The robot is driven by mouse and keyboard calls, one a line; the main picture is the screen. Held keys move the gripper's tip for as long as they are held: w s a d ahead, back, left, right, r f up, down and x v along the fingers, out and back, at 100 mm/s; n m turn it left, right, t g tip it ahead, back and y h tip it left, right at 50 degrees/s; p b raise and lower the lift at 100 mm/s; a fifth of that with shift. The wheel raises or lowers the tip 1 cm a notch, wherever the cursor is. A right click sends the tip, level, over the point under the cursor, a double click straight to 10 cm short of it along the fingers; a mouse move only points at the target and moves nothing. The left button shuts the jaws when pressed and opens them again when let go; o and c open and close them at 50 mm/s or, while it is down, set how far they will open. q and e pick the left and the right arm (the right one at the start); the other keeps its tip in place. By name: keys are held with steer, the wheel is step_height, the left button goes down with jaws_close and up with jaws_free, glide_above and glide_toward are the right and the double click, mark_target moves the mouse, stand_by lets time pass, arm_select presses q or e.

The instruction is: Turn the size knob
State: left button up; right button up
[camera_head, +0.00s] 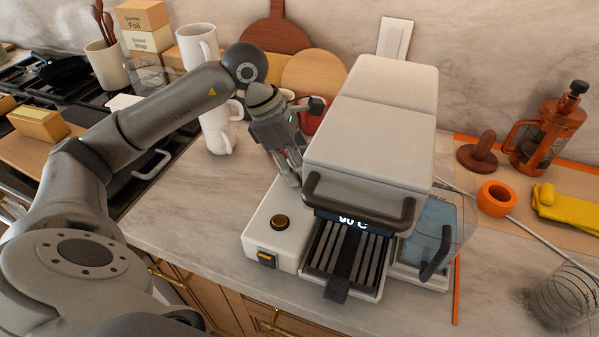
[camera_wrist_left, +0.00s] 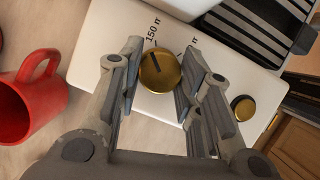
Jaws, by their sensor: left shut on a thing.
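The size knob (camera_wrist_left: 160,72) is a round gold knob with a dark pointer mark, on the white front deck of the coffee machine (camera_head: 370,125). A "150" label is printed beside it, and a second label is partly covered by a finger. My left gripper (camera_head: 293,178) reaches down at the machine's left side, hiding this knob in the head view. In the left wrist view its fingers (camera_wrist_left: 163,55) lie on both sides of the knob, shut on it. My right gripper is in neither view.
A second, smaller gold knob (camera_head: 280,222) and an orange switch (camera_head: 267,257) sit nearer the front. A red mug (camera_wrist_left: 32,95) stands close to the gripper. White mugs (camera_head: 216,130) stand left of it.

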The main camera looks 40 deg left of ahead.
arm_select(q)
steer(key=m+g+b, duration=0.1)
steer(key=m, duration=0.1)
steer(key=m+g+b, duration=0.1)
steer(key=m, duration=0.2)
steer(key=shift+w+m+h, duration=0.2)
steer(key=shift+m+h, duration=0.1)
steer(key=m+g+b, duration=0.1)
steer(key=m, duration=0.1)
steer(key=shift+m, duration=0.3)
steer(key=shift+w+m+g+b, duration=0.1)
steer(key=shift+m+g+b, duration=0.2)
steer(key=shift+m, duration=0.6)
steer(key=shift+r+m+g+y+p, duration=0.25)
steer(key=shift+m+g+y, duration=0.25)
steer(key=shift+m, duration=0.7)
steer(key=shift+w+f+m+g+y+p, duration=0.15)
steer(key=shift+m+g+y+p, duration=0.25)
steer(key=shift+m+p, duration=0.75)
steer(key=shift+m, duration=0.45)
steer(key=o, duration=1)
steer(key=shift+o, duration=0.2)
